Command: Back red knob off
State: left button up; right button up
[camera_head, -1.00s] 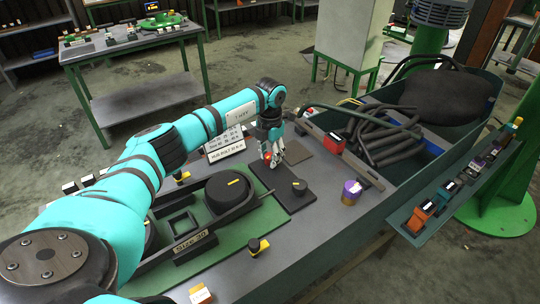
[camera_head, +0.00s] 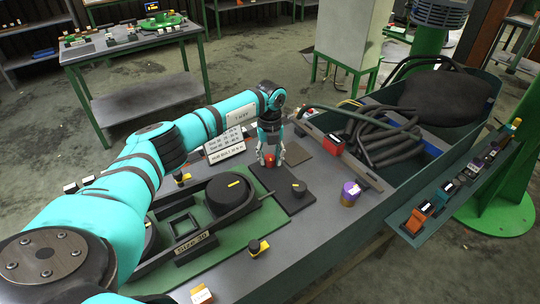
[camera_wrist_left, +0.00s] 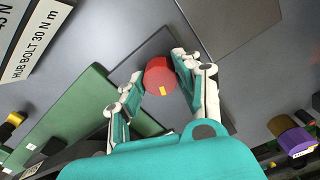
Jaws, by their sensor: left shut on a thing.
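The red knob (camera_head: 269,161) is a short red cylinder at the far end of a dark plate (camera_head: 294,203) on the bench. In the left wrist view the knob (camera_wrist_left: 160,77) shows between the fingertips, with a small yellow mark on its side. My left gripper (camera_head: 270,160) reaches down from above and is shut on the knob, one finger on each side. I cannot tell whether the knob touches the plate. A black round knob (camera_head: 298,187) stands nearer on the same plate. My right gripper is not in view.
A green fixture tray with a large black disc (camera_head: 231,190) lies left of the plate. A purple cylinder (camera_head: 350,194) and a red box (camera_head: 334,145) stand to the right. Dark hoses (camera_head: 372,137) fill the bin beyond.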

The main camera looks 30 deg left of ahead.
aim_at(270, 157)
pick_arm(q)
jog(key=shift+w+r+n, duration=0.1)
jog(key=shift+n, duration=0.9)
jog(key=o, duration=1.1)
jog(key=shift+o, duration=0.2)
notch_tip(270, 157, up, 12)
